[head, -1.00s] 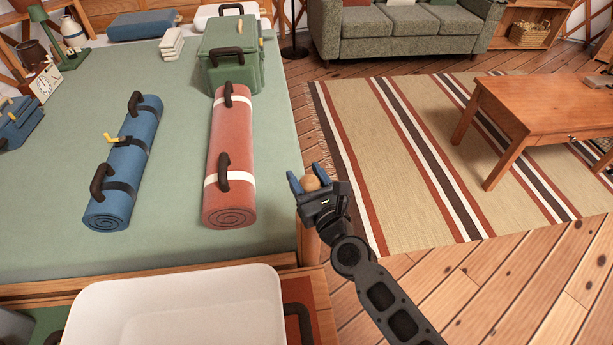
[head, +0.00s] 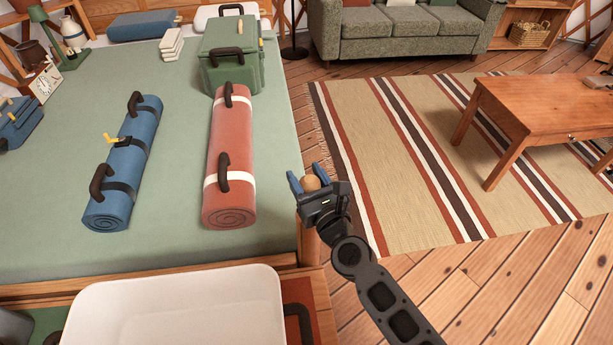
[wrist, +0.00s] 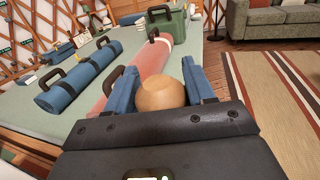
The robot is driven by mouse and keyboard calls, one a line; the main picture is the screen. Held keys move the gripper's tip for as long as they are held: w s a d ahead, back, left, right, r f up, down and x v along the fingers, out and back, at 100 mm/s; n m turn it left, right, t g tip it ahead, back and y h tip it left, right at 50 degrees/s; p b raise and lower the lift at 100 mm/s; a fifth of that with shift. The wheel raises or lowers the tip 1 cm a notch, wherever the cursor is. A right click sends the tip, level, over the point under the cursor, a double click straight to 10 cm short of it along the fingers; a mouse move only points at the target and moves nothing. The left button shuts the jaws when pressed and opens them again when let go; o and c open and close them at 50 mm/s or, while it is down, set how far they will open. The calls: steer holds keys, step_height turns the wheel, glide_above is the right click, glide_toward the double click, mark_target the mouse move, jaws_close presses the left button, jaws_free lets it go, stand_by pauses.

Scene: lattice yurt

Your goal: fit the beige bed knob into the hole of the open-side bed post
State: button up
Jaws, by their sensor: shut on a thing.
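The beige bed knob (head: 311,183) is a round wooden ball between the blue fingers of my gripper (head: 309,182). In the wrist view the knob (wrist: 160,93) sits between both blue finger pads (wrist: 162,88), which are shut on it. My gripper is at the right front corner of the bed, over the bed post (head: 310,248), which shows partly below it. The post's top and its hole are hidden behind my gripper, so I cannot tell whether the knob is in the hole or above it.
A red bedroll (head: 229,160), a blue bedroll (head: 123,165) and a green box (head: 229,60) lie on the green bed (head: 180,110). A white tub (head: 180,300) stands at the front. The striped rug (head: 390,150) to the right is clear up to the wooden table (head: 540,100).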

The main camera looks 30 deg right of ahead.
steer(key=shift+f+b, duration=2.9)
steer(key=shift+b, duration=0.1)
steer(key=o, duration=1.1)
steer(key=shift+s+a+b, duration=0.2)
steer(key=shift+s+b, duration=0.2)
steer(key=shift+s, duration=3.5)
